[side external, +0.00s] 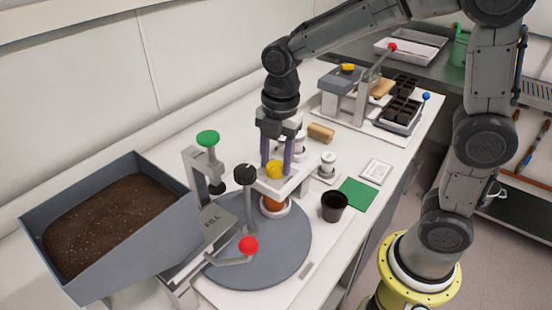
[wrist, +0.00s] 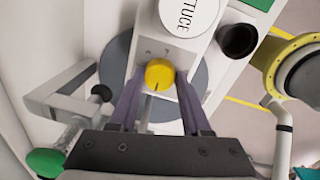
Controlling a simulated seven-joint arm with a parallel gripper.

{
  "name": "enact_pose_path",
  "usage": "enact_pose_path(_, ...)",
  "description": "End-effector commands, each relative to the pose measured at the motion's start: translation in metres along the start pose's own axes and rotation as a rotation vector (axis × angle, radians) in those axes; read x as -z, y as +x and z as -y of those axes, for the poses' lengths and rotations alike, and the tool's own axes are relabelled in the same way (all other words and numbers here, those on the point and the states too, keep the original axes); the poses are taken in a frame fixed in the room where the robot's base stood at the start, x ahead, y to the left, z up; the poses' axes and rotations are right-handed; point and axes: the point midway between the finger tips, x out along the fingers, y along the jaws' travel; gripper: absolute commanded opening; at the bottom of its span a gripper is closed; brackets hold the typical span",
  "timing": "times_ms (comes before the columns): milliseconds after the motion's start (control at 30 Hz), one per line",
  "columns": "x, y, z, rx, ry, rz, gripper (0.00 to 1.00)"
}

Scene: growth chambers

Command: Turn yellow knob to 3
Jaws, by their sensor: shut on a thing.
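The yellow knob (side external: 274,170) sits on top of a pale block over the round grey turntable in the side view. It also shows in the wrist view (wrist: 160,74), with a dark line on its face running toward the lower edge of the picture. Small dial marks (wrist: 157,50) lie on the pale plate beyond the knob, too small to read surely. My gripper (wrist: 158,82) points down with one purple finger on each side of the knob, shut on it. The finger contact is partly hidden in the side view.
A black-knobbed post (side external: 246,174), a red-knobbed lever (side external: 248,245) and a green-knobbed stand (side external: 208,138) surround the turntable (side external: 285,262). A soil bin (side external: 183,232) stands at left. A black pot (side external: 335,206) and green card (side external: 358,194) lie to the right.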

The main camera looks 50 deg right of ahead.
Motion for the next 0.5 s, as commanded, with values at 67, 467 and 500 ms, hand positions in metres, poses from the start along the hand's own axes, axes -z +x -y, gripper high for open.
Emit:
enact_pose_path(67,0.0,-0.0003,-0.0001,-0.001,0.0,0.0,0.0)
enact_pose_path(467,0.0002,-0.0005,0.0,-0.001,0.072,0.004,0.0)
enact_pose_path(500,0.0002,-0.0006,0.0,-0.001,0.094,0.006,0.0)
